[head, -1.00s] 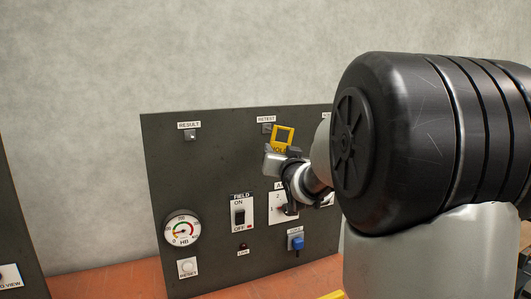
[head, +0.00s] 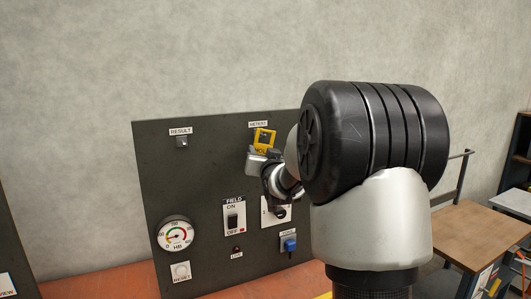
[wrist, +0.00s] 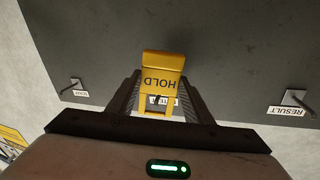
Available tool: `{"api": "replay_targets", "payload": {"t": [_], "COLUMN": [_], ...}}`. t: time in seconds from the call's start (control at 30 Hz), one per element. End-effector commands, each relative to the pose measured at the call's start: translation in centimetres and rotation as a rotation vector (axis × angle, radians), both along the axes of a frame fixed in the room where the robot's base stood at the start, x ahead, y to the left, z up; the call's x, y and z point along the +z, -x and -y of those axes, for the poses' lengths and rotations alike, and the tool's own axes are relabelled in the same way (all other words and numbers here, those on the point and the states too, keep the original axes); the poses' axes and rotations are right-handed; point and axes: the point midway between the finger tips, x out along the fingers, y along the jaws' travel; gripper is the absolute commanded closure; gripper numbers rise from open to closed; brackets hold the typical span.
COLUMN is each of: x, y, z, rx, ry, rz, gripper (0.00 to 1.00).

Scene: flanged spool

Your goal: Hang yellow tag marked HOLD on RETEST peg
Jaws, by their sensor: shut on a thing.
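The yellow tag marked HOLD (head: 265,140) is a frame with an open window. My gripper (head: 264,158) is shut on it and holds it up in front of the panel, just below the RETEST label (head: 258,124). In the wrist view the tag (wrist: 162,66) appears upside down between my two dark fingers (wrist: 160,88). A bit of white label shows through its window. The RETEST peg is mostly hidden behind the tag, so I cannot tell whether the peg passes through the window.
The RESULT peg (head: 182,142) is bare, left of the tag. Another bare peg (wrist: 76,84) shows at the left in the wrist view. Below are a gauge (head: 175,234), the FIELD switch (head: 233,218), a dial (head: 277,212) and a blue connector (head: 290,244). A wooden table stands at right.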

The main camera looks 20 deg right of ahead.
Motion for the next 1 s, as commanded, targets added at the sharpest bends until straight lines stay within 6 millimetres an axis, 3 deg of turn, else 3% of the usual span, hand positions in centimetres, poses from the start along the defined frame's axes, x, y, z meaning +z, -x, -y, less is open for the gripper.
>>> {"api": "replay_targets", "payload": {"t": [0.47,1.0], "x": [-0.9,-0.8], "y": [-2.7,-2.9], "z": [-0.1,-0.1], "rx": [0.001,0.001], "ry": [0.000,0.000], "rz": [0.001,0.000], "gripper": [0.75,0.75]}}
